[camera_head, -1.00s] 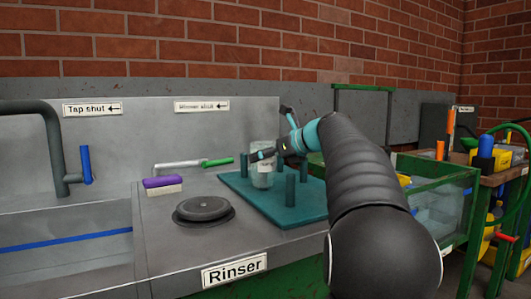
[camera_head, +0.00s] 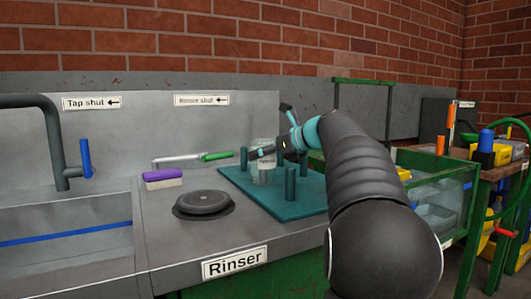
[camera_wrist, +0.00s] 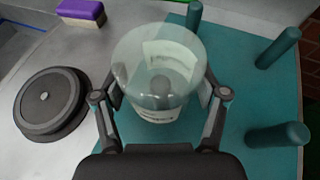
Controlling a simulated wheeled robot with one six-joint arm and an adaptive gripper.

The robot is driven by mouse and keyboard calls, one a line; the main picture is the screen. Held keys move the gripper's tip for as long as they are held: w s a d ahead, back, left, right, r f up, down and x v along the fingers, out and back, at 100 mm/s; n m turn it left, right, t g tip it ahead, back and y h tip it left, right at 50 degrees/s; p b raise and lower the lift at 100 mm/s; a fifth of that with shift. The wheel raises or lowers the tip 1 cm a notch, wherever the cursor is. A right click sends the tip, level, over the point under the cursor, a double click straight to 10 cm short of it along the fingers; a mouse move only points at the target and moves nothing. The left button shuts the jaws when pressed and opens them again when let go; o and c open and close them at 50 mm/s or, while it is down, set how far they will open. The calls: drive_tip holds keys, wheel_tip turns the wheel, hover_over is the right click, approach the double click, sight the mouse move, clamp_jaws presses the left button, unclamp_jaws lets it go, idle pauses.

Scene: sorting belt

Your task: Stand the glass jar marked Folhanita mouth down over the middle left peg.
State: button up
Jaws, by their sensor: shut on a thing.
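The clear glass jar (camera_wrist: 160,60) is in my gripper (camera_wrist: 161,101), whose fingers are closed on its two sides. In the wrist view I look down on its round end, with a pale label lower on its wall; the lettering is too small to read. A round grey peg top (camera_wrist: 160,86) shows through the glass near its middle. In the head view the jar (camera_head: 263,176) is upright over the teal peg board (camera_head: 262,199), among the pegs. Whether its rim touches the board is unclear. Other pegs (camera_wrist: 278,138) stand clear of it.
A black round rinser pad (camera_head: 204,203) and a purple-topped brush (camera_head: 162,178) lie left of the board. A green-framed clear bin (camera_head: 437,195) stands to the right.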

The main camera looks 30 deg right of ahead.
drive_tip(key=shift+f, duration=0.15)
drive_tip(key=o, duration=1.3)
drive_tip(key=v, duration=1.2)
